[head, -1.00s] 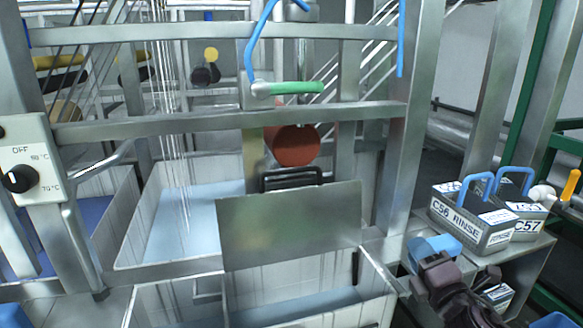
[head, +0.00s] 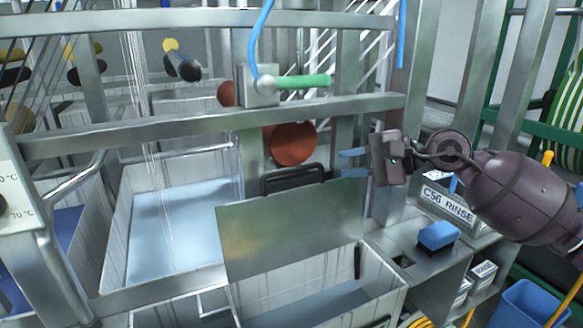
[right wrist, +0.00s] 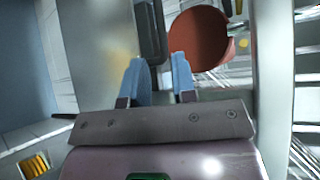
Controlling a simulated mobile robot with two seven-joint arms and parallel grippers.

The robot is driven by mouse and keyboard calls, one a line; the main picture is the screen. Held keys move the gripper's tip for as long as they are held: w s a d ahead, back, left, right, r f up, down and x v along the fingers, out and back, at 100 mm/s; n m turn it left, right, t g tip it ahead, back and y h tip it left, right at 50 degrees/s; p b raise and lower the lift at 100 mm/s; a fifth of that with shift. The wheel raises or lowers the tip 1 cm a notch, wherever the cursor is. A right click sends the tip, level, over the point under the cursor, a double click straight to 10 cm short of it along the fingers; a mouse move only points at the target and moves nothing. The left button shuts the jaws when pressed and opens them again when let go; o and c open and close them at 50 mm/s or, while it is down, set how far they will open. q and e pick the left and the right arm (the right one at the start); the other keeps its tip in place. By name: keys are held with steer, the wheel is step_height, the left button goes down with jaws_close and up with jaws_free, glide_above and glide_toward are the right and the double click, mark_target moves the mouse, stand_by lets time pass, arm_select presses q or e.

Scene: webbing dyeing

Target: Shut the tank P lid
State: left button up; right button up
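A flat metal lid (head: 290,232) stands raised and tilted at a white-walled tank (head: 378,285) in the head view, leaving the tank open. I see no letter P on it. A black handle (head: 293,179) is at the lid's top edge; it also shows in the right wrist view (right wrist: 151,32). My right gripper (head: 352,162) is open and empty, its blue fingers pointing left, just right of the handle and apart from it in the head view. In the right wrist view the fingers (right wrist: 162,72) have a gap between them. My left gripper is not in view.
A metal crossbar (head: 200,127) and a red roller (head: 290,144) are behind and above the handle. A green-gripped lever (head: 303,82) hangs higher. The C56 RINSE box (head: 447,206) and a blue block (head: 438,235) are on the right shelf; a blue bucket (head: 525,305) is below.

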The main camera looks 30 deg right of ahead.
mark_target(301, 169)
steer(key=p+x, duration=0.1)
steer(key=x, duration=0.9)
steer(key=shift+w+a+p, duration=0.15)
steer(key=shift+w+p, duration=0.05)
steer(key=shift+p, duration=0.2)
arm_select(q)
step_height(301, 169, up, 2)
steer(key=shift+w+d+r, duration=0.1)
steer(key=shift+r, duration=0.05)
arm_select(e)
steer(key=shift+f, duration=0.1)
jaws_close()
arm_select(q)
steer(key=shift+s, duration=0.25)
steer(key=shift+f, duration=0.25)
